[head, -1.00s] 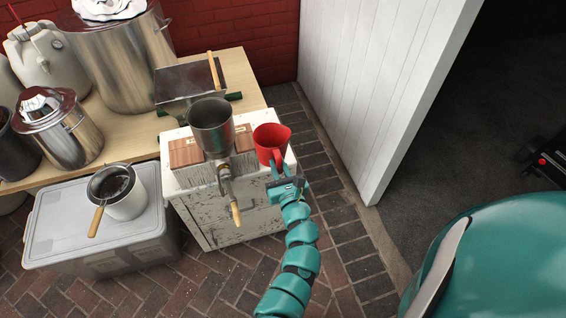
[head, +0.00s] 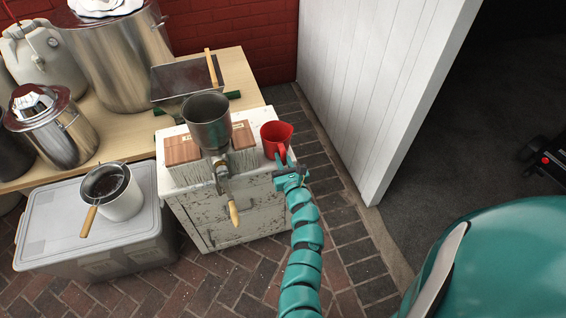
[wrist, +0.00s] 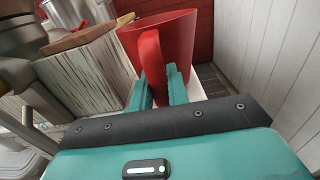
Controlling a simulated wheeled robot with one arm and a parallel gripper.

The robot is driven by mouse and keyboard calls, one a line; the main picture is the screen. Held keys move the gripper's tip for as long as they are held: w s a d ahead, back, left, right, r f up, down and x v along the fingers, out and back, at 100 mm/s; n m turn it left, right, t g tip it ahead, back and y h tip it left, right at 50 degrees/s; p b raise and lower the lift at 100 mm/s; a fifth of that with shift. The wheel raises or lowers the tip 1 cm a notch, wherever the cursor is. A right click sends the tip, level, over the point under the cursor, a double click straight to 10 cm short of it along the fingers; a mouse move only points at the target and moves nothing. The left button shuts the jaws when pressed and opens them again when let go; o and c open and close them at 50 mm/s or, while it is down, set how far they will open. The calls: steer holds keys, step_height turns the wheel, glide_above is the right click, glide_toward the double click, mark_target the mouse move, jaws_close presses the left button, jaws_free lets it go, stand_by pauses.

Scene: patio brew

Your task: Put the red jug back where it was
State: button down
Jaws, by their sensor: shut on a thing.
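The red jug (head: 276,135) is upright at the right edge of the white weathered cabinet (head: 235,206), to the right of the grain mill with its metal hopper (head: 208,118). My gripper (head: 285,165) is shut on the jug's handle. In the wrist view the jug (wrist: 184,38) fills the upper middle, with its handle between the two teal fingers (wrist: 160,88). The cabinet's white top shows beneath the jug there. I cannot tell whether the jug's base touches it.
A wooden table (head: 125,127) with steel pots stands behind and left. A grey lidded bin (head: 60,222) holds a white pot with a strainer (head: 116,190). A white panelled door (head: 375,80) stands to the right. Brick floor lies between cabinet and door.

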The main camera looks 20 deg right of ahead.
steer(key=shift+f, duration=0.3)
steer(key=shift+f, duration=0.15)
steer(key=c, duration=1.4)
jaws_free()
steer(key=shift+o, duration=0.2)
